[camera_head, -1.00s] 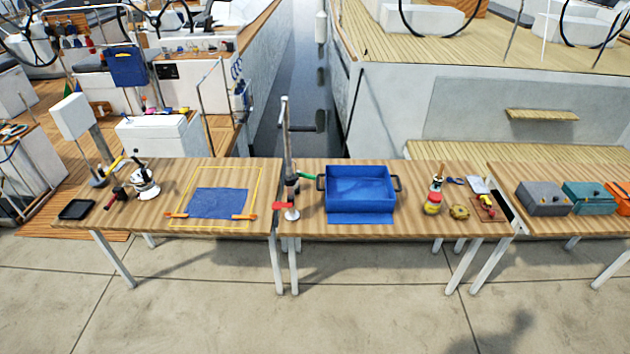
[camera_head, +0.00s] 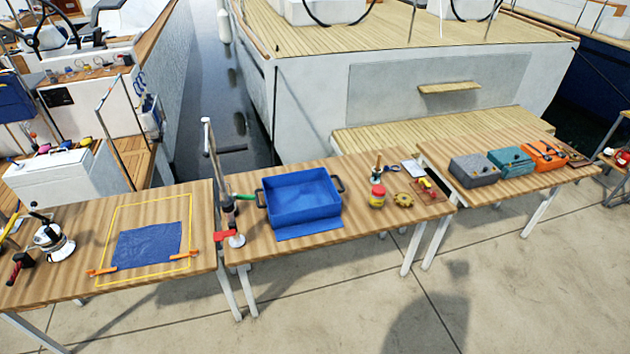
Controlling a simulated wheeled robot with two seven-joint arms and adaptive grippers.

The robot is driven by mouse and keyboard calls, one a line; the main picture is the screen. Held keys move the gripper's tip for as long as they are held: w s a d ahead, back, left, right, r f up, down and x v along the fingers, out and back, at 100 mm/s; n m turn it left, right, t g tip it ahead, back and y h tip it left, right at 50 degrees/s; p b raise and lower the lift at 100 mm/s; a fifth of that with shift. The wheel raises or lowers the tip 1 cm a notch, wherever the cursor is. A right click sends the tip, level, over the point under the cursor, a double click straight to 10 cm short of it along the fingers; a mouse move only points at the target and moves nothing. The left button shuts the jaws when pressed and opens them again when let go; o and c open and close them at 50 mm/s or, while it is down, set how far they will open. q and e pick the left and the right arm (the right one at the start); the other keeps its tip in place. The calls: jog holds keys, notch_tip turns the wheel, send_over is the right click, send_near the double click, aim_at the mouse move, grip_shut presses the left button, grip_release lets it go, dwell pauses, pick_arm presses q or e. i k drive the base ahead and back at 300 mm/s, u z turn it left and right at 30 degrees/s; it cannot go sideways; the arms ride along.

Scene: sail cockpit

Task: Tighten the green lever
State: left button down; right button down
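A green lever (camera_head: 244,197) sticks out from the lower part of an upright grey post (camera_head: 219,165) at the left end of the middle table. The lever points right, toward the blue bin. A red lever (camera_head: 225,236) sits low on the same post, near the table's front edge, beside a round pale foot (camera_head: 237,241). Neither of my grippers shows in the head view.
A blue bin (camera_head: 301,224) stands right of the post on a blue mat. The left table holds a yellow frame with a blue cloth (camera_head: 148,245) and a winch (camera_head: 50,240). A red-yellow jar (camera_head: 377,196) and coloured boxes (camera_head: 510,162) are farther right. The concrete floor in front is clear.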

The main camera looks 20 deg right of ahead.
aim_at(235, 197)
jog(key=z, duration=0.45)
jog(key=i, duration=1.2)
jog(key=u, duration=0.2)
